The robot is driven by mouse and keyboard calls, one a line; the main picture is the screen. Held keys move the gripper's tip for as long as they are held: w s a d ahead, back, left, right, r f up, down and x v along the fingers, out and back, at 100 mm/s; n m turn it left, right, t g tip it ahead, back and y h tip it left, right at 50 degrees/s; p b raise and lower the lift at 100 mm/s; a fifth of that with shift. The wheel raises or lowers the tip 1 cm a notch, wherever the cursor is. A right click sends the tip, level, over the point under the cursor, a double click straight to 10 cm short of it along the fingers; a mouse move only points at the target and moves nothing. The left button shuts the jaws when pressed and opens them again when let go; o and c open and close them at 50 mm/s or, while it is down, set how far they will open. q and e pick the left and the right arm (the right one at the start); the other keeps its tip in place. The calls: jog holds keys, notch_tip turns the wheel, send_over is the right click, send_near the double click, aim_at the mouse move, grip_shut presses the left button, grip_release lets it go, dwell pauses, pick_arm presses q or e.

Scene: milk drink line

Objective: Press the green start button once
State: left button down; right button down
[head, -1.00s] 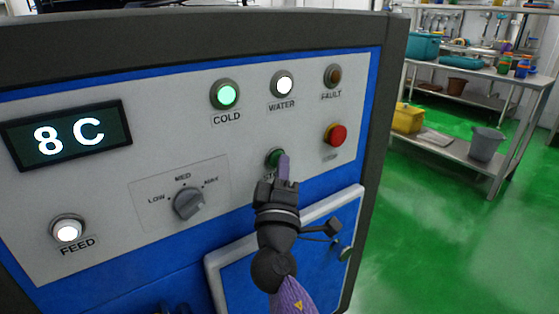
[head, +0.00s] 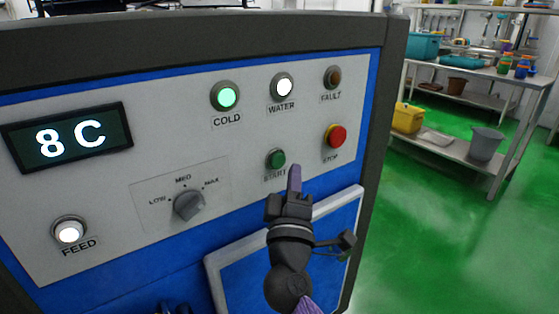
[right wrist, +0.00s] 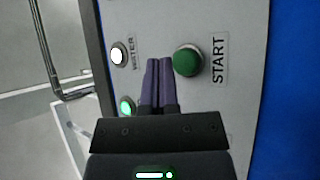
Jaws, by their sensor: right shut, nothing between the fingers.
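The green start button (head: 276,158) sits on the white panel above the word START, unlit. It also shows in the right wrist view (right wrist: 187,61), just right of my fingertips. My right gripper (head: 295,172) is shut and empty, its purple fingers together, slightly right of and below the button in the head view. The distance to the panel is hard to tell. My left gripper is not in view.
The red stop button (head: 335,136) is to the upper right of start. The cold lamp (head: 226,96), water lamp (head: 283,86) and feed lamp (head: 69,231) are lit; the fault lamp (head: 332,77) is dark. A selector knob (head: 188,204) is at left. A shelf (head: 470,150) stands behind.

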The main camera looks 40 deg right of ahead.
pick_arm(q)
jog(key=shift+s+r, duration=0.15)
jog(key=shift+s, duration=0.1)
pick_arm(e)
jog(key=s, duration=0.3)
jog(key=shift+s+a, duration=0.15)
jog(key=shift+s, duration=0.05)
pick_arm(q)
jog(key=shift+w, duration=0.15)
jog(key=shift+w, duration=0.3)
